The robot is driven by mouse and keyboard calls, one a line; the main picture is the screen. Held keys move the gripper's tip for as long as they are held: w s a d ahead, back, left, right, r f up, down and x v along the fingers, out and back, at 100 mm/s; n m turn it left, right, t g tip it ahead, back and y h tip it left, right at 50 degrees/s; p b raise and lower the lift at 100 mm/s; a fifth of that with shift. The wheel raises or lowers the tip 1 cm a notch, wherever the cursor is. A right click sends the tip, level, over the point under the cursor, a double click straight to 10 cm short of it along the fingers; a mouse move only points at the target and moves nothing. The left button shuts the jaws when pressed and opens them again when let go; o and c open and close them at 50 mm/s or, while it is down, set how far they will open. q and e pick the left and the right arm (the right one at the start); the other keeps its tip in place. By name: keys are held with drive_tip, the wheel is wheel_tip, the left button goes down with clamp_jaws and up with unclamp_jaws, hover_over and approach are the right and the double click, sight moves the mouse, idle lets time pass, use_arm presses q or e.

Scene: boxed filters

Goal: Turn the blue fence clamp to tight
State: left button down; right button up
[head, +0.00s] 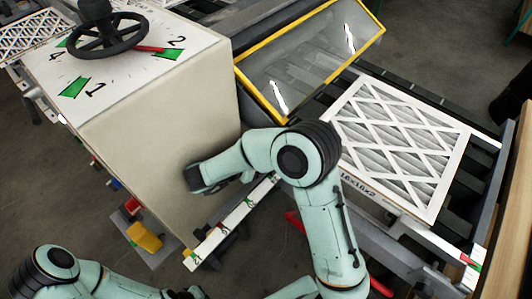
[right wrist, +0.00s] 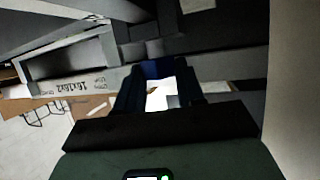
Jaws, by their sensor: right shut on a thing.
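My right arm reaches left across the head view, and its wrist end (head: 205,178) sits against the side of the large beige cabinet. The fingertips are hidden there. In the right wrist view my right gripper (right wrist: 160,88) is shut on a dark blue part (right wrist: 153,68), which appears to be the blue fence clamp. Most of the clamp is hidden between the fingers, so its setting cannot be read. A bright white patch (right wrist: 162,95) shows between the fingers. My left arm shows at the lower left of the head view, with its gripper out of view.
The beige cabinet (head: 165,125) carries a black handwheel (head: 108,38) with numbered green marks. A white marked rail (head: 232,222) runs below my right forearm. A boxed filter (head: 395,140) lies on the rollers at right, beside a yellow-framed clear guard (head: 310,60). A yellow block (head: 146,238) sits low left.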

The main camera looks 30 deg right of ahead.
drive_tip(key=shift+g, duration=0.3)
drive_tip(key=o, duration=0.8)
drive_tip(key=shift+c, duration=0.2)
